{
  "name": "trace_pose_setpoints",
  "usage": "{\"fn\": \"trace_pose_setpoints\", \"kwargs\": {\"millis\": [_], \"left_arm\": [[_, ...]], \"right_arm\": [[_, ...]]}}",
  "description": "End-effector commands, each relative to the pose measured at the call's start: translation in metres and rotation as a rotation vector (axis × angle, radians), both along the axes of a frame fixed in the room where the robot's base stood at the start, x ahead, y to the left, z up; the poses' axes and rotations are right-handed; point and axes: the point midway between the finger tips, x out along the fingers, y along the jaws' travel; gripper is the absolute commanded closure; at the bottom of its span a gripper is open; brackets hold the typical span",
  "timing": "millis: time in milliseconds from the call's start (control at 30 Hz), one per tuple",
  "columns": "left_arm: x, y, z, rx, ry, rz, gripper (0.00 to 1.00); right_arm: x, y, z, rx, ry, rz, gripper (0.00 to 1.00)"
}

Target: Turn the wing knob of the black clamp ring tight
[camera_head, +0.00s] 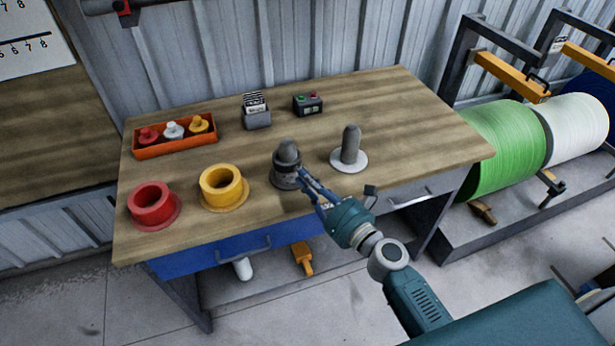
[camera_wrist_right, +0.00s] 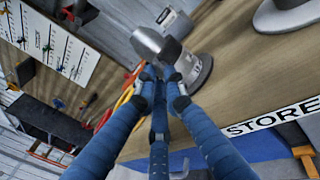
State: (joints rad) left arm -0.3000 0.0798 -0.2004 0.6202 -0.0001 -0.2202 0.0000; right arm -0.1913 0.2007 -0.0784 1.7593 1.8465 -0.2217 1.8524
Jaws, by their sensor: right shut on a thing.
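A dark grey round-topped post with a dark collar (camera_head: 287,178) around its foot stands near the front of the wooden bench; I take the collar for the black clamp ring. It also shows in the wrist view as a grey flanged body (camera_wrist_right: 201,68). My right gripper (camera_head: 301,179) reaches it from the front right. In the wrist view its blue fingers (camera_wrist_right: 163,78) come together at the side of the collar, shut on the wing knob, which they mostly hide. How far the knob is turned I cannot tell. My left gripper is not in view.
A similar post on a white disc (camera_head: 349,160) stands close on the right. A yellow flanged ring (camera_head: 222,186) and a red one (camera_head: 151,204) stand on the left. An orange tray (camera_head: 176,148), a card holder (camera_head: 257,117) and a button box (camera_head: 308,104) are behind.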

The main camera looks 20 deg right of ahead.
Motion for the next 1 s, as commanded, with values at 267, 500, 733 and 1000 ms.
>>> {"fn": "trace_pose_setpoints", "kwargs": {"millis": [267, 500, 733, 1000], "left_arm": [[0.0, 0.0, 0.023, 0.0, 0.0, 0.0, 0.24], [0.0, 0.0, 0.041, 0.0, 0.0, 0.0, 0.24], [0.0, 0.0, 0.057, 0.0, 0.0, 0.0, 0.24], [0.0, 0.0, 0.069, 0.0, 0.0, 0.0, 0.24]], "right_arm": [[0.0, 0.0, 0.003, 0.251, 0.09, 0.0, 1.0], [0.0, 0.0, 0.004, 0.466, 0.164, 0.0, 1.0], [0.0, -0.001, 0.004, 0.655, 0.23, 0.002, 1.0], [0.0, -0.001, 0.003, 0.816, 0.285, 0.001, 1.0]]}}
